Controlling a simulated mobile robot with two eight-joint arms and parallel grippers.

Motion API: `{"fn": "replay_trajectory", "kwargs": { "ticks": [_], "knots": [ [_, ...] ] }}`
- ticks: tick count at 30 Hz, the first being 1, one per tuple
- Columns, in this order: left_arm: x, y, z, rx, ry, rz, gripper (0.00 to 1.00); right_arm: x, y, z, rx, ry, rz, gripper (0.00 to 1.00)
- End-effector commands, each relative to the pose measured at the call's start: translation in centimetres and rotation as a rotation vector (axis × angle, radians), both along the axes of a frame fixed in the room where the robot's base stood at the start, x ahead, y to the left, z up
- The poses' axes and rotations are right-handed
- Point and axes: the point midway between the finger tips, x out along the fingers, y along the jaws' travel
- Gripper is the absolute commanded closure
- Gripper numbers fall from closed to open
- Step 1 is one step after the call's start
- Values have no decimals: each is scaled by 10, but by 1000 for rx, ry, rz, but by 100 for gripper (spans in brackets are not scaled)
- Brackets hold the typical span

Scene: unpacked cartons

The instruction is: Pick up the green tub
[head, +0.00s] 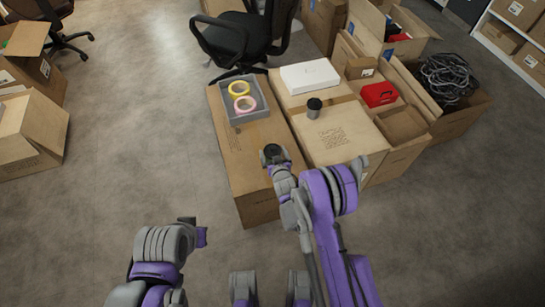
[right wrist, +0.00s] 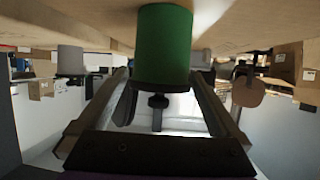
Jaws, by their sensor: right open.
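The green tub (right wrist: 163,45) hangs top-down in the right wrist view, which looks inverted, with its base against the carton top and a dark rim or lid at its lower end. My right gripper (right wrist: 162,80) is open, with a finger on each side of the tub and visible gaps; I cannot tell how far between the tips it sits. In the head view my right gripper (head: 274,160) is over the near end of the long carton (head: 247,170). A dark round top shows there, perhaps the tub's; its green side is hidden.
A grey tray (head: 244,113) with yellow and pink tape rolls sits on the same carton's far end. A grey cup (head: 314,112) with a dark lid stands on the neighbouring carton (head: 335,142). An office chair (head: 240,40) is behind.

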Motion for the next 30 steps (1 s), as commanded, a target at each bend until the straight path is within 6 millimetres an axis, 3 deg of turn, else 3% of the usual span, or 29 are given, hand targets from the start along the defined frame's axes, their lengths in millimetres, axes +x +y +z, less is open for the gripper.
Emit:
{"fn": "replay_trajectory", "kwargs": {
  "ticks": [3,10,23,30],
  "knots": [
    [0,0,-1,0,0,0,100,9,2,-4,0,0,0,0],
    [0,0,-1,0,0,0,100,11,2,-4,-1,0,0,0],
    [0,0,-1,0,0,0,100,10,2,-4,-1,0,0,74],
    [0,0,0,0,0,0,100,11,2,-2,-1,0,0,75]
  ]
}}
